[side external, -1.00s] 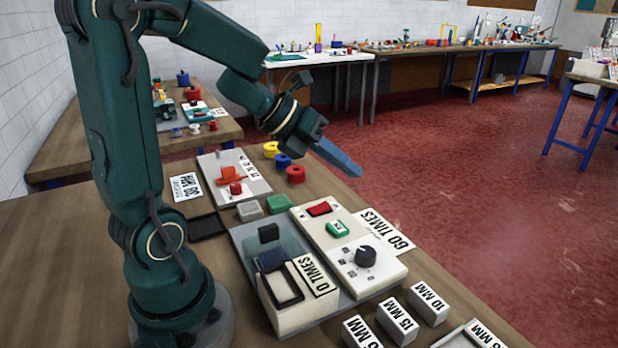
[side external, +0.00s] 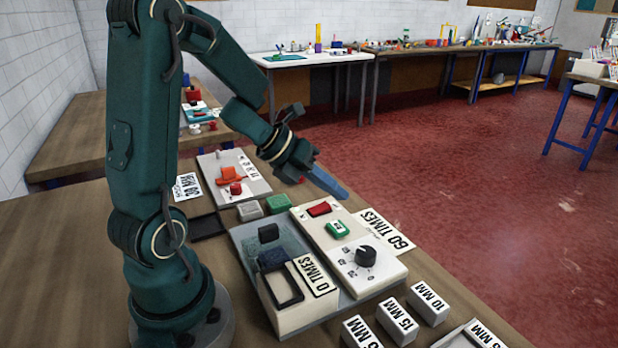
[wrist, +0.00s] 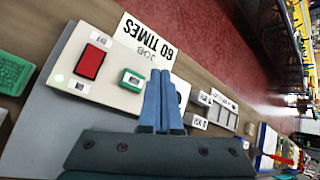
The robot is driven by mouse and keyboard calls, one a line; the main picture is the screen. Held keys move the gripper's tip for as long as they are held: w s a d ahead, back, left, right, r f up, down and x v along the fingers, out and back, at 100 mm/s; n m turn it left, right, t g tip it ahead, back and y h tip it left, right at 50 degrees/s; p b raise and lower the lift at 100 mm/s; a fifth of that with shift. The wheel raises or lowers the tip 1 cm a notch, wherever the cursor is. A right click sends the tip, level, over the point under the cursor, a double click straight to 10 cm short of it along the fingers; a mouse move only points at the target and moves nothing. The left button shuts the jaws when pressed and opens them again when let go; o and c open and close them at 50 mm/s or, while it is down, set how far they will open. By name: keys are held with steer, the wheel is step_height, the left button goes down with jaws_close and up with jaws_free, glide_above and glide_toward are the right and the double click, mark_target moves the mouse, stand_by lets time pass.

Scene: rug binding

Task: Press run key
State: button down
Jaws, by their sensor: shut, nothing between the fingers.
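The cream control panel (side external: 376,270) bears a red rocker switch (side external: 319,209), a small green key (side external: 338,229) with a pale label, and a black dial (side external: 365,256). I take the green key to be the run key; its lettering is too small to read. My gripper (side external: 345,196) is shut and empty, in the air above the far side of the panel, touching nothing. In the wrist view, its blue fingers (wrist: 160,75) lie together just right of the green key (wrist: 132,80) and partly hide the dial. The red switch (wrist: 90,61) is farther left.
A "60 TIMES" card (side external: 386,230) lies beside the panel. A grey tray machine with a "0 TIMES" block (side external: 304,290) stands left of it. White blocks marked in MM (side external: 428,304) stand in front. A green block (side external: 279,204) is behind.

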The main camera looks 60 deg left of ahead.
mark_target(332, 228)
steer(key=shift+f, duration=2.4)
steer(key=shift+f, duration=0.15)
steer(key=shift+f, duration=0.25)
steer(key=shift+f, duration=0.45)
stand_by(0.7)
steer(key=shift+r, duration=0.9)
steer(key=shift+r, duration=2.5)
